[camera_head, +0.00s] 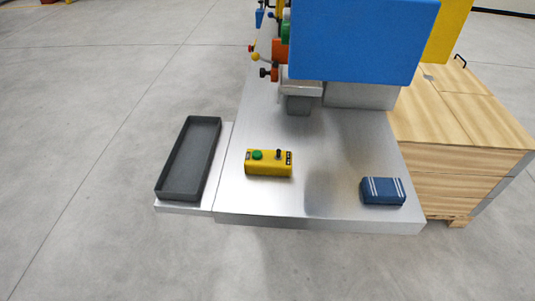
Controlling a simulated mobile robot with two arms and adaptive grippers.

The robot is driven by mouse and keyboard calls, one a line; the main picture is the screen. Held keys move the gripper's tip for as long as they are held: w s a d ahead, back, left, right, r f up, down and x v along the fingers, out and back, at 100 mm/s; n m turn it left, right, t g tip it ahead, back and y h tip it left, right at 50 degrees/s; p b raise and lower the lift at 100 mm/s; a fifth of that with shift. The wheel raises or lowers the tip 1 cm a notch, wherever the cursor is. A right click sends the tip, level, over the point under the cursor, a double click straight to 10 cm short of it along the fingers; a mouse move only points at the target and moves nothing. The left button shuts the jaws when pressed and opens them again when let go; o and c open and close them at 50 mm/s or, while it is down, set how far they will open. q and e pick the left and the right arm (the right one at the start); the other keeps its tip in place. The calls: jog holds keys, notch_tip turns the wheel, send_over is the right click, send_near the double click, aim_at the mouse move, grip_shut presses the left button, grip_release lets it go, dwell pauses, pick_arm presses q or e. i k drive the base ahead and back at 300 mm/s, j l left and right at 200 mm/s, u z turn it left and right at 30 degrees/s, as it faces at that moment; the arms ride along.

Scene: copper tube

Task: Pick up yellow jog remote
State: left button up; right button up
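The yellow jog remote (268,170) lies on the grey metal table (342,165), left of the middle and near the front. It is a small yellow box with a green button and a dark knob on top, and a dark marking at its right end. Nothing touches it. Neither of my grippers shows in the head view, so their state is hidden.
A dark empty tray (207,160) sits on a side shelf left of the table. A blue box with white stripes (382,191) lies at the front right. A machine with a large blue housing (362,40) stands behind. Wooden crates (465,130) stand at right.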

aim_at(268, 165)
jog(key=l+u, duration=0.25)
jog(key=l, duration=0.2)
jog(key=l+u, duration=0.25)
jog(key=l, duration=0.2)
jog(key=k+l+u, duration=0.25)
jog(key=l, duration=0.2)
jog(key=l+u, duration=0.25)
jog(key=l, duration=0.15)
